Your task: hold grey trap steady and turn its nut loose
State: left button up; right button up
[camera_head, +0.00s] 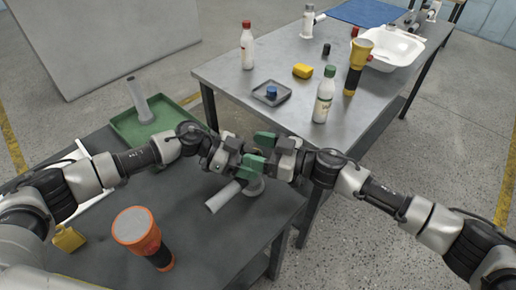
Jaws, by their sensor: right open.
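A grey trap (222,197) lies at the right part of the near dark table, a pipe with a round grey end (255,187) beneath my grippers. Its upper part and any nut are hidden behind the grippers. My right gripper (261,151) comes in from the right, its green-tipped fingers apart, just above the round end. My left gripper (232,160) comes in from the left, close beside the right one and above the pipe. Its fingers are mostly hidden, so I cannot tell whether it touches the trap.
A green tray (122,126) with another grey pipe piece (139,102) stands at the back left of the near table. The farther table holds bottles, a yellow flashlight (358,60) and a white basin (405,45).

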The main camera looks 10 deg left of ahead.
jog(key=c, duration=0.9)
jog(key=m+t+h, duration=0.1)
jog(key=m+t, duration=0.1)
jog(key=m+t+h, duration=0.1)
jog(key=t, duration=0.2)
jog(key=shift+s+a+m, duration=0.15)
jog(key=shift+s+m, duration=0.25)
jog(key=shift+c, duration=0.2)
jog(key=shift+r+m+t+h, duration=0.1)
jog(key=shift+m+t+h, duration=0.35)
jog(key=shift+t, duration=0.45)
jog(key=shift+w, duration=0.1)
jog(key=o, duration=0.9)
jog(key=shift+o, duration=0.2)
